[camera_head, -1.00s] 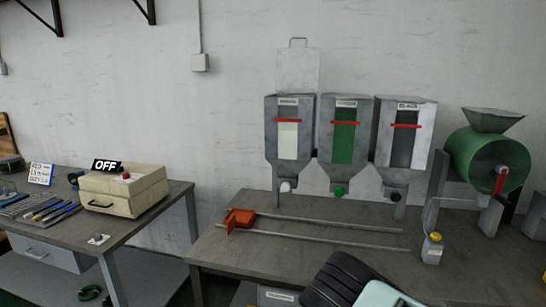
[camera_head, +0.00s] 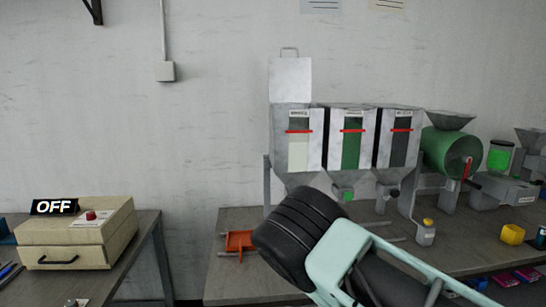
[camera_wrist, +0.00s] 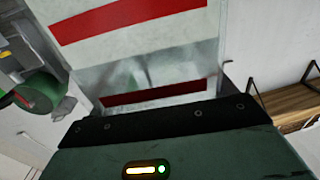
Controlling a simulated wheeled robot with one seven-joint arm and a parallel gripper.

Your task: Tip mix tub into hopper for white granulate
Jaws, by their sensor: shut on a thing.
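The hopper for white granulate (camera_head: 297,148) is the left one of three grey hoppers in the head view. Its window shows pale contents below a red line, and a metal plate with a handle (camera_head: 290,80) stands up behind its top. My gripper (camera_wrist: 155,108) shows in the wrist view as a dark bar over a green housing; its fingertips are hidden. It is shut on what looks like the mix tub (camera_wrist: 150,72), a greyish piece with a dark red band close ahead. In the head view my arm's end is low in front of the hoppers, and the tub is hidden.
The green hopper (camera_head: 352,150) and black hopper (camera_head: 398,150) adjoin on the right, then a green drum machine (camera_head: 450,150). An orange slider (camera_head: 240,241) is on the workbench (camera_head: 232,285). A beige box with an OFF sign (camera_head: 75,240) stands left, past a gap.

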